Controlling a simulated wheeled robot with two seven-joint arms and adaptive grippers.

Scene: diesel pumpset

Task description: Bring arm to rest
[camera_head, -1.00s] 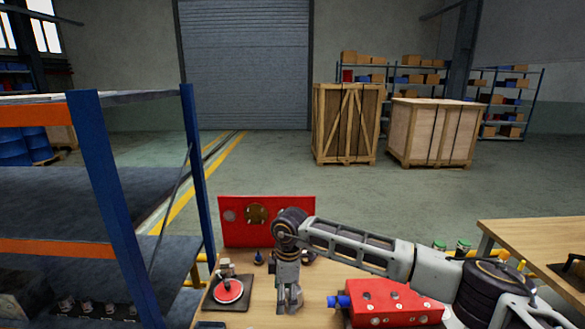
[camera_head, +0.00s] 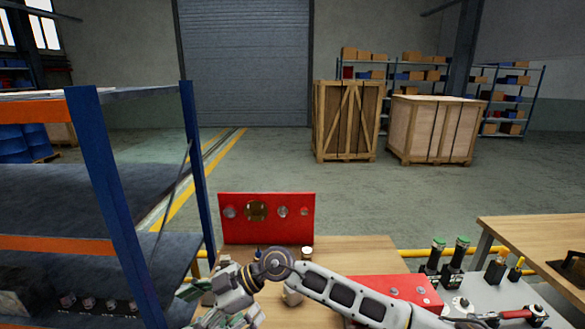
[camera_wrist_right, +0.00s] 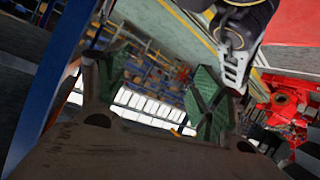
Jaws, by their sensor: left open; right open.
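A black and pale arm link (camera_wrist_right: 238,40) shows close by at the top of that view.
The blue and orange shelf (camera_head: 105,185) stands close on the left. A red panel (camera_head: 267,218) stands at the table's back. A red block (camera_head: 400,286) lies behind the arm link. Green-topped parts (camera_head: 455,262) stand at right, near another wooden table (camera_head: 530,238).

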